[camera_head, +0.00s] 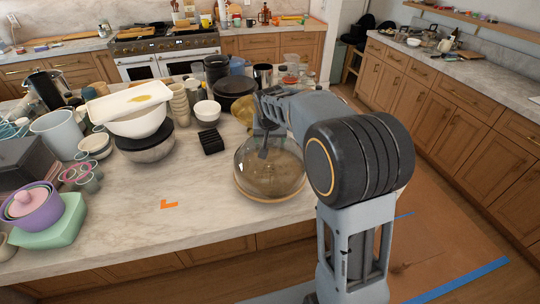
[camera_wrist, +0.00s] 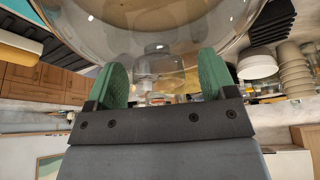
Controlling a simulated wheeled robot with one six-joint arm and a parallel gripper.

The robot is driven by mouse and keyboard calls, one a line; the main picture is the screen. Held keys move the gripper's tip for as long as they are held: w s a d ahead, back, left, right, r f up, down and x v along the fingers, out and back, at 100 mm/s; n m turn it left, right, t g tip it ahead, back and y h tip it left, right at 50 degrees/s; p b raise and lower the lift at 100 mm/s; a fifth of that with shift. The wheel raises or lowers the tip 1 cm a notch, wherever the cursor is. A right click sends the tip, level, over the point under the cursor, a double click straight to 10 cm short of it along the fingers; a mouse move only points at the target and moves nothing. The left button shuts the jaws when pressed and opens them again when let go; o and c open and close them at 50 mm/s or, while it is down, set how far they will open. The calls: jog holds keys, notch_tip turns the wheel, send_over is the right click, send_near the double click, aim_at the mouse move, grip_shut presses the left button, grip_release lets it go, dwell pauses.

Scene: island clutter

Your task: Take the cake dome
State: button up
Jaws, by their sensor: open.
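The cake dome (camera_head: 268,178) is a clear glass cover on a round wooden base, standing upright near the right end of the marble island. My gripper (camera_head: 266,138) is over it, at the top of the dome. In the wrist view the dome's glass (camera_wrist: 75,22) fills the top of the picture. My gripper's two green finger pads (camera_wrist: 162,76) are spread, with a clear glass knob-like shape visible between them. I cannot tell whether the pads touch it. The arm partly hides the dome's top in the head view.
A black ribbed rack (camera_head: 211,141), a white bowl (camera_head: 207,111) and a black pot (camera_head: 235,84) stand left of and behind the dome. Stacked bowls (camera_head: 146,146) are farther left. The island's front middle is clear apart from an orange mark (camera_head: 168,203).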

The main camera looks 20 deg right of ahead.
jog(key=shift+c, duration=0.2)
grip_shut()
dwell(0.4)
